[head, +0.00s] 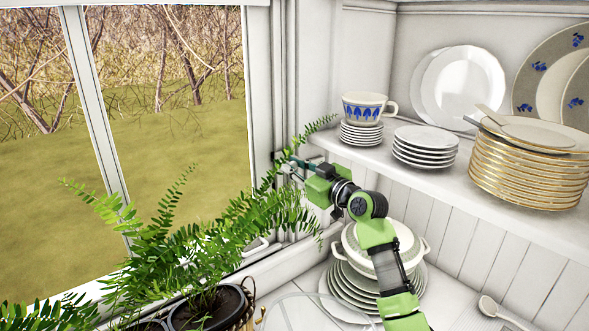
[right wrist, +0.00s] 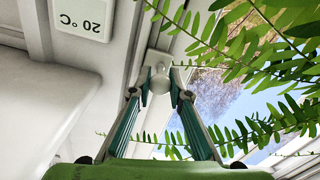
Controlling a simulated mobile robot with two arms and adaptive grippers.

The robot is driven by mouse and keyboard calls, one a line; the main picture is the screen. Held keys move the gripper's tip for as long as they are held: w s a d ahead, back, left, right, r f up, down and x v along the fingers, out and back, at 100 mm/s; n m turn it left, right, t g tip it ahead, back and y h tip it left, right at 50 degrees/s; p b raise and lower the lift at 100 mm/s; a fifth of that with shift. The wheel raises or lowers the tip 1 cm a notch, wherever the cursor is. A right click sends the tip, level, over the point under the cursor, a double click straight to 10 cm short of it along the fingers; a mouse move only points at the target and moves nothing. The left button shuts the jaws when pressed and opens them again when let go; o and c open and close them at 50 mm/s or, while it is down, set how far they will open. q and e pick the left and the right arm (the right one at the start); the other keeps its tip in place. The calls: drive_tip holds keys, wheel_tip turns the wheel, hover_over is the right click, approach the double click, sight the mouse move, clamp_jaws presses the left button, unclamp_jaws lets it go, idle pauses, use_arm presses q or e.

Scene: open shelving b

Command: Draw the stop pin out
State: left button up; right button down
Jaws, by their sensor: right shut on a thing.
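The stop pin is a small white round knob (right wrist: 160,78) on a pale plate (right wrist: 158,58) fixed to the window frame. My right gripper (right wrist: 160,88) is shut on the knob, with one finger on each side of it. In the head view my right gripper (head: 283,163) is at the window frame, partly behind fern fronds, and the knob cannot be made out there. How far the pin sits in its plate is hidden. My left gripper is in neither view.
A potted fern (head: 210,303) stands on the sill, its fronds close around the gripper. A shelf to the right holds a cup (head: 366,108) and stacked plates (head: 530,165). A tureen (head: 378,250) stands below. A "20 °C" display (right wrist: 79,18) is near the pin.

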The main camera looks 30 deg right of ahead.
drive_tip(key=shift+s+f, duration=0.1)
drive_tip(key=shift+s, duration=0.1)
drive_tip(key=shift+s+d, duration=0.1)
drive_tip(key=shift+s, duration=0.85)
drive_tip(key=shift+f, duration=0.1)
drive_tip(key=c, duration=1.9)
unclamp_jaws()
drive_tip(key=shift+s+r, duration=0.2)
drive_tip(key=shift+w, duration=0.1)
drive_tip(key=s, duration=1.2)
drive_tip(key=shift+d, duration=0.45)
